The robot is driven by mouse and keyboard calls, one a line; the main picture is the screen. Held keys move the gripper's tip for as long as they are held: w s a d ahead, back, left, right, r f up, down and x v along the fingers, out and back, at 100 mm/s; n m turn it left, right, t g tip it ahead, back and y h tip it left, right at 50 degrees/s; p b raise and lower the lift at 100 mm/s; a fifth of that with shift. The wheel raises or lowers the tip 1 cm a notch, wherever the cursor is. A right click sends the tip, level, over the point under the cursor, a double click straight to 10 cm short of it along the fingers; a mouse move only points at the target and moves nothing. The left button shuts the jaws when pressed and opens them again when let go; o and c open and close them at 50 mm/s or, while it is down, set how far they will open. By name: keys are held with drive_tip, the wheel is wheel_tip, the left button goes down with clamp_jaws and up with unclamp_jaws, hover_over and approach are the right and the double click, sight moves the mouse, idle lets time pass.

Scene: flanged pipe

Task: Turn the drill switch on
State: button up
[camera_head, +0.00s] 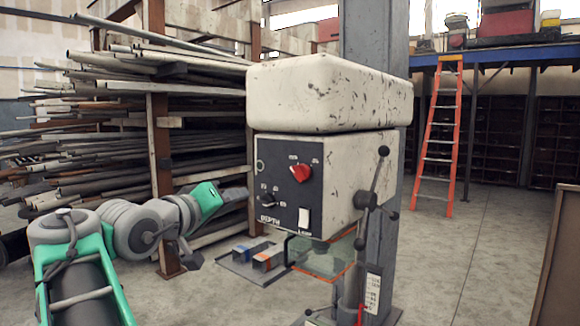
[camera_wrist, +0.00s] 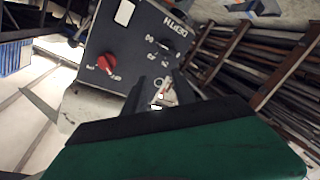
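The drill press head (camera_head: 340,170) is a worn white box with a dark control panel (camera_head: 284,150). The panel carries a red rotary knob (camera_head: 300,173), a black knob (camera_head: 267,199) above "DEPTH", and a white rocker switch (camera_head: 304,218). The wrist view shows the panel upside down, with the red knob (camera_wrist: 106,64) left of the fingers and the white switch (camera_wrist: 124,13) at the top. My gripper (camera_head: 238,194) is left of the panel, apart from the knobs. In the wrist view its two dark fingers (camera_wrist: 160,88) stand apart with nothing held between them.
A rack of pipes (camera_head: 110,120) stands behind on the left. Black levers (camera_head: 372,185) stick out at the drill's right side. A clear guard (camera_head: 322,255) hangs below the head. An orange ladder (camera_head: 440,135) is far back. Floor is open at right.

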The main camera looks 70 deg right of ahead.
sight(295, 172)
drive_tip(key=s+d+r+g, duration=0.1)
drive_tip(key=s+d, duration=0.1)
drive_tip(key=s, duration=0.1)
drive_tip(key=s+d+r+m+g+p, duration=0.1)
drive_tip(key=s+d+r+g, duration=0.1)
drive_tip(key=s, duration=0.2)
drive_tip(key=s+d+r+m+g+p, duration=0.1)
drive_tip(key=s+d+r, duration=0.1)
drive_tip(key=s, duration=0.1)
drive_tip(key=shift+s+d+g, duration=0.25)
drive_tip(key=shift+s+g, duration=0.05)
drive_tip(key=shift+g, duration=0.1)
drive_tip(key=shift+s+d, duration=0.1)
drive_tip(key=shift+d, duration=0.35)
clamp_jaws()
